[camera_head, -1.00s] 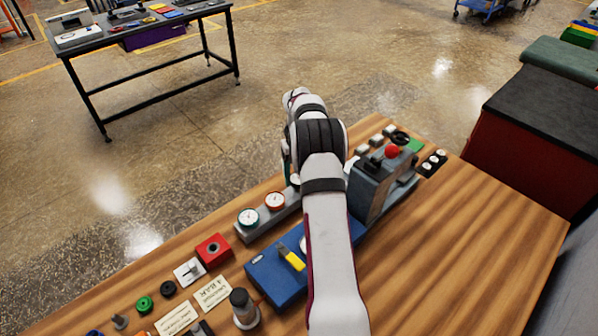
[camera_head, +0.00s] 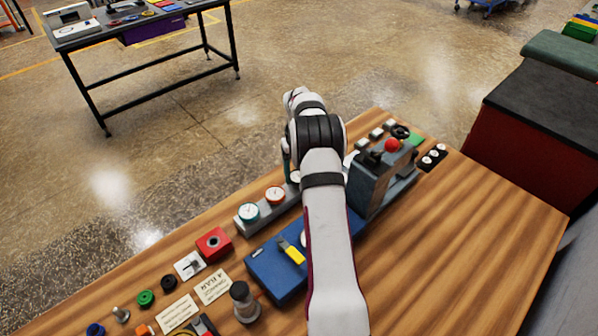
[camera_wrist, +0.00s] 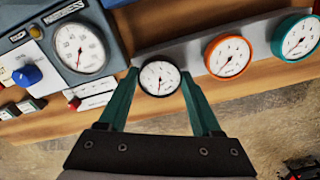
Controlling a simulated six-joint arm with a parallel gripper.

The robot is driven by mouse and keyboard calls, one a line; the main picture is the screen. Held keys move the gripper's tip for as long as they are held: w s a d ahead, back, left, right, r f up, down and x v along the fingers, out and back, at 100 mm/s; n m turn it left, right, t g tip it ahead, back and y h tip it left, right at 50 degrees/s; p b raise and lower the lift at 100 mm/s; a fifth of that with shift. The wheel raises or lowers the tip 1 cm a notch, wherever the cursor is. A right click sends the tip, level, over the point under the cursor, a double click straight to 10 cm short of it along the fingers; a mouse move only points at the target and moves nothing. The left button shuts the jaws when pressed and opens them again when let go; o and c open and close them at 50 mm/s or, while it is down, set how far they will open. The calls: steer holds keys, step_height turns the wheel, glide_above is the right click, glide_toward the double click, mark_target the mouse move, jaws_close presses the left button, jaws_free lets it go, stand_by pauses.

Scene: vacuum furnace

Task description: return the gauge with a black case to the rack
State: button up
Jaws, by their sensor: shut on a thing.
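The gauge with a black case (camera_wrist: 159,80) has a white dial and shows in the wrist view between the green fingers of my gripper (camera_wrist: 160,74), which is shut on it. The gauge is at the left part of the grey rack (camera_wrist: 188,50) in that view; I cannot tell whether it is fully seated. An orange-red gauge (camera_wrist: 228,56) and a teal gauge (camera_wrist: 298,38) sit in the rack to its right. In the head view the rack (camera_head: 257,218) shows with the teal gauge (camera_head: 249,212) and orange-red gauge (camera_head: 275,195); my arm mostly hides the gripper.
A grey machine with a red knob (camera_head: 392,145) stands right of my arm. A blue box (camera_head: 273,272) with a yellow-handled tool is in front of the rack. A red block (camera_head: 213,243) and several small parts lie to the left. The bench's right side is clear.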

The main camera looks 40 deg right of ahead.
steer(key=shift+f, duration=0.2)
stand_by(0.4)
steer(key=o, duration=1.5)
steer(key=shift+r, duration=3)
